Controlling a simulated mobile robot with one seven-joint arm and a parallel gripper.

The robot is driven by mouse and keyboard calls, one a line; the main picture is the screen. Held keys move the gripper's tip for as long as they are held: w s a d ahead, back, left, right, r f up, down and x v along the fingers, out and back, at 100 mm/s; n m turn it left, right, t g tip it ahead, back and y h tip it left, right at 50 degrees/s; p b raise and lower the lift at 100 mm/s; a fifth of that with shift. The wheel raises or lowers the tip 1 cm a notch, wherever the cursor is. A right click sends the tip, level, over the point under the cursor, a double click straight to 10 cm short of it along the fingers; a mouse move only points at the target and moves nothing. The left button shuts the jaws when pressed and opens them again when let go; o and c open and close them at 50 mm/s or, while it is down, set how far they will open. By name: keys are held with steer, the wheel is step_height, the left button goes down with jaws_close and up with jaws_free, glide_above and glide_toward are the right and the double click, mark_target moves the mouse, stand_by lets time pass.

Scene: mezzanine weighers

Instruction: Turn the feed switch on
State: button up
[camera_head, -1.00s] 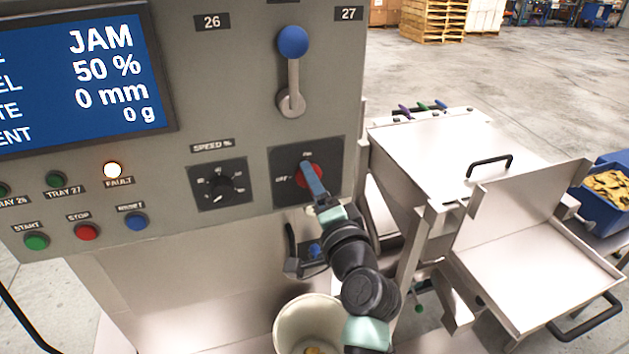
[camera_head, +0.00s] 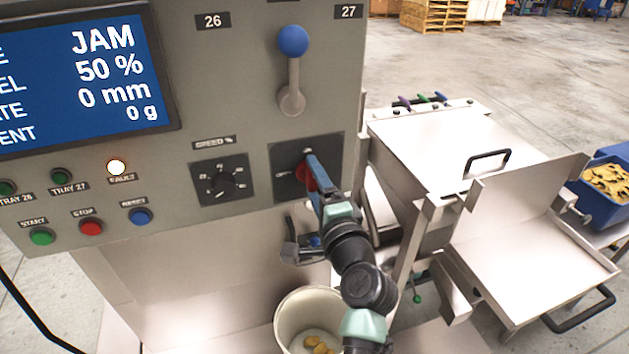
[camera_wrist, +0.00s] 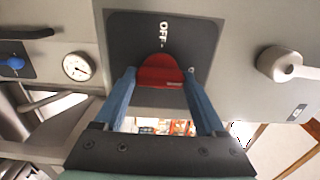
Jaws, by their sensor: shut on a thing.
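The feed switch is a red rotary knob (camera_head: 301,175) on a dark square plate (camera_head: 283,186) at the lower right of the grey panel. My gripper (camera_head: 311,163) reaches up to it from below, and its blue fingers hide much of the knob in the head view. In the wrist view the two fingers (camera_wrist: 159,76) are on either side of the red knob (camera_wrist: 161,66), shut on it. An OFF mark shows on the plate (camera_wrist: 190,45). The knob's exact pointing direction is hard to tell.
A lever with a blue ball (camera_head: 293,41) is above the switch, and a black speed dial (camera_head: 221,184) is to its left. The screen (camera_head: 80,75) reads JAM, and the fault lamp (camera_head: 117,167) is lit. A pale bucket (camera_head: 290,312) stands below my arm.

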steer(key=o, duration=1.3)
steer(key=b+v, duration=0.3)
steer(key=v, duration=1)
